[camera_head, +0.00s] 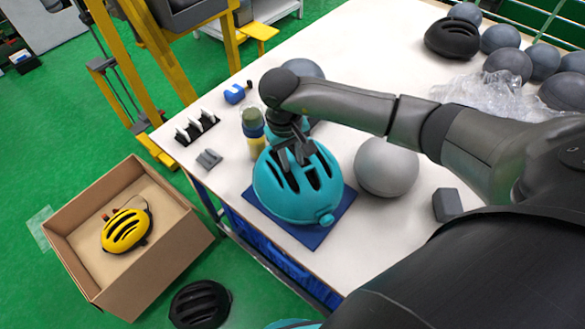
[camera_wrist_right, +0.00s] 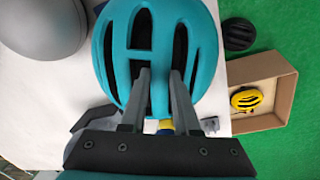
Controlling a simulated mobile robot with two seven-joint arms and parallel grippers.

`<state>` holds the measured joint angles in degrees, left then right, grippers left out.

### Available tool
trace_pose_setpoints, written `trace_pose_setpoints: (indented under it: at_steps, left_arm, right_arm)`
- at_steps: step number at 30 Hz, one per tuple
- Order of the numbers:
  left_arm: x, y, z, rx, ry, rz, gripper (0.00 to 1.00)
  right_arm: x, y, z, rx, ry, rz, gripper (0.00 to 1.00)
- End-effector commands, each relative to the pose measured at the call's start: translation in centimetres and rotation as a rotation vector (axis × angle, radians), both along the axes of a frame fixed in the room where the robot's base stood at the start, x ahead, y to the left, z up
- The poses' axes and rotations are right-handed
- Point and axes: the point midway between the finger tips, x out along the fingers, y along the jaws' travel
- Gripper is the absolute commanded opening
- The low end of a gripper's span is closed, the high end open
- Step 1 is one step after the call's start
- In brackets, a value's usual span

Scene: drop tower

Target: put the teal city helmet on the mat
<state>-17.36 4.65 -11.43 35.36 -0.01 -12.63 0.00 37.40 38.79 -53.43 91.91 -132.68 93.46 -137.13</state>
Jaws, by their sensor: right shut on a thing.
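The teal city helmet (camera_head: 292,188) is over the dark blue mat (camera_head: 338,213) at the near left part of the table, its dome up. It looks to be on or just above the mat; I cannot tell if it bears its full weight there. My right gripper (camera_head: 298,158) reaches down on the helmet from above and is shut on its shell at the vents. In the right wrist view the helmet (camera_wrist_right: 160,50) fills the middle and the gripper's two fingers (camera_wrist_right: 160,88) go into its vents. My left gripper is not in view.
A grey ball (camera_head: 387,167) stands right of the mat, a dark grey block (camera_head: 447,204) beyond it. Bottles (camera_head: 252,128) stand close behind the helmet. A cardboard box (camera_head: 165,250) with a yellow helmet (camera_head: 125,230) and a black helmet (camera_head: 200,304) are on the floor.

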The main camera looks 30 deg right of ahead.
Motion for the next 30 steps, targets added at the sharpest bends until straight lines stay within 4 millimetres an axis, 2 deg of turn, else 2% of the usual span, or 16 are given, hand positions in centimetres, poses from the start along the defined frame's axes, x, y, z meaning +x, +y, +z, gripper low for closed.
trace_pose_setpoints:
  at_steps: [9,17,18,25,30]
  left_arm:
    - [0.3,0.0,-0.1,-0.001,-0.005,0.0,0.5]
    - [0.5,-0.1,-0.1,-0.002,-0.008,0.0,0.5]
    - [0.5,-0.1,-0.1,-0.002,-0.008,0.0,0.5]
    - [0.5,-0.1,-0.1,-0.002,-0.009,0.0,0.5]
    - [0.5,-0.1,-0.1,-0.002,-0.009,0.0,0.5]
  right_arm:
    - [0.0,0.0,-4.0,0.0,0.0,-0.002,0.0]
    - [0.0,0.0,-4.4,0.0,-0.002,0.0,0.0]
    - [0.0,0.0,-4.4,-0.001,0.0,0.0,0.33]
    - [0.0,0.0,-4.4,-0.001,0.0,0.0,0.59]
    - [0.0,-0.1,-4.4,-0.001,0.0,-0.001,0.6]
